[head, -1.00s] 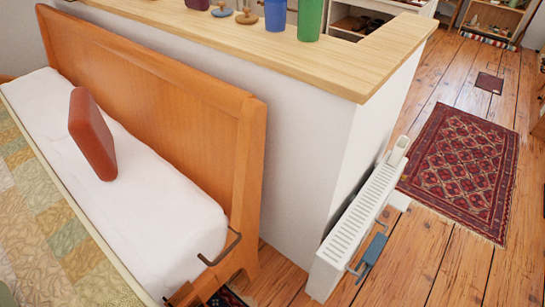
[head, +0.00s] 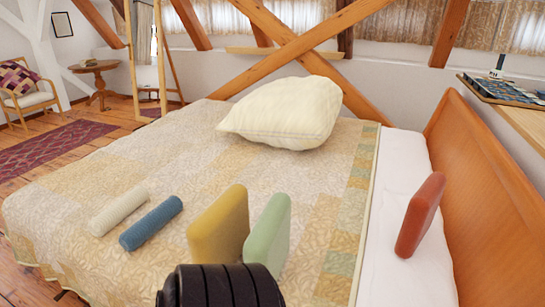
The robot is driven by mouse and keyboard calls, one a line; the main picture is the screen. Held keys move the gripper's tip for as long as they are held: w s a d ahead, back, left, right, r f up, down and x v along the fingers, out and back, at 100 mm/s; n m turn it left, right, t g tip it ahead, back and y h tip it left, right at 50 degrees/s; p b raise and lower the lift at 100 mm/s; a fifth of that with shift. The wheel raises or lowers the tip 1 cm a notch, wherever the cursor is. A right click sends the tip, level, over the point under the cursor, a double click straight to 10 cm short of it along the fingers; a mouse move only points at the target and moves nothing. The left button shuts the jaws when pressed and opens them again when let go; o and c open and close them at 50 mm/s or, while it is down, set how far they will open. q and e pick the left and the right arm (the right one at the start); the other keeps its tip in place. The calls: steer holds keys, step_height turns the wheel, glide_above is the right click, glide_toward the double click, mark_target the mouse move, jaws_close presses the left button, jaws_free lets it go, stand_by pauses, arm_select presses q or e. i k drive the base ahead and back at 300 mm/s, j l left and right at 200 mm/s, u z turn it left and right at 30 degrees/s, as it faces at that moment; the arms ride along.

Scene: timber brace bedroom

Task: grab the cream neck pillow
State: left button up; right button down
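A small cream roll-shaped pillow (head: 118,212), which looks like the cream neck pillow, lies on the patchwork bed cover at the left of the bed. A blue roll of similar shape (head: 151,223) lies beside it, on its right. No gripper fingers show in the head view. A black ribbed part, probably of my own arm, stands at the bottom edge, to the right of the rolls and apart from them in the picture.
A yellow block (head: 218,226) and a green block (head: 268,232) stand on the bed cover (head: 75,248). A red block (head: 419,215) stands on the white bedding by the wooden headboard (head: 480,160). A large cream pillow (head: 282,112) lies farther back.

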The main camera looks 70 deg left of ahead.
mark_target(99, 226)
steer(key=u, duration=3.5)
steer(key=i+j, duration=0.15)
steer(key=j, duration=0.1)
